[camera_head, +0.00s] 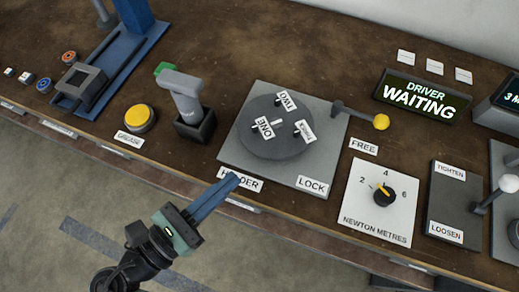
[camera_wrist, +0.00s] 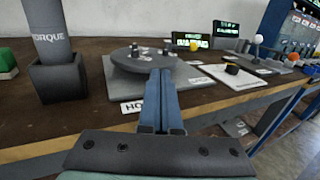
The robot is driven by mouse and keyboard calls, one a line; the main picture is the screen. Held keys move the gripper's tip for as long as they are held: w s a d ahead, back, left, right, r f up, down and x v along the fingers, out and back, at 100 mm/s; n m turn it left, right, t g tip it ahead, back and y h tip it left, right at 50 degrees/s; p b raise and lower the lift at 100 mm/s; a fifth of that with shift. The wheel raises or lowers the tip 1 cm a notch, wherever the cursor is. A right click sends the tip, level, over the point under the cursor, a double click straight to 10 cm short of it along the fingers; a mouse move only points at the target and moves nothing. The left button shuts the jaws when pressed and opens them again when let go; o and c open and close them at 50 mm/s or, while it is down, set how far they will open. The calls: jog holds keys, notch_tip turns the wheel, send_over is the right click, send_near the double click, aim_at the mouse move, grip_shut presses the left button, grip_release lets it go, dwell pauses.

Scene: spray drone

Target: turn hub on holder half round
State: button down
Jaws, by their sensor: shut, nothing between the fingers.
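The hub on the holder (camera_head: 275,128) is a round dark grey disc with several pegs and small tags, two of them reading "ONE" and "TWO". It sits on a light grey square plate (camera_head: 243,166) labelled "HOLDER" and "LOCK". In the wrist view the hub (camera_wrist: 132,66) is ahead, partly hidden behind my fingers. A lever with a yellow knob (camera_head: 381,122) points right, near the "FREE" label (camera_head: 364,146). My gripper (camera_head: 233,181) is shut and empty at the plate's front edge, over the "HOLDER" label and apart from the hub. It also shows in the wrist view (camera_wrist: 162,78).
A grey torque tool (camera_head: 182,92) stands in a black socket left of the holder, beside a yellow button (camera_head: 140,118). Right are a newton-metre dial (camera_head: 384,193), a tighten/loosen panel (camera_head: 444,205) and a "DRIVER WAITING" display (camera_head: 424,96). Floor in front of the bench is clear.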

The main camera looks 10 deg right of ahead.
jog(key=s, duration=0.1)
send_near(295, 135)
jog(key=shift+m+g, duration=0.3)
jog(key=x, duration=0.7)
jog(key=shift+w+a+r+b, duration=0.1)
jog(key=shift+a+b, duration=0.05)
jog(key=shift+b, duration=0.2)
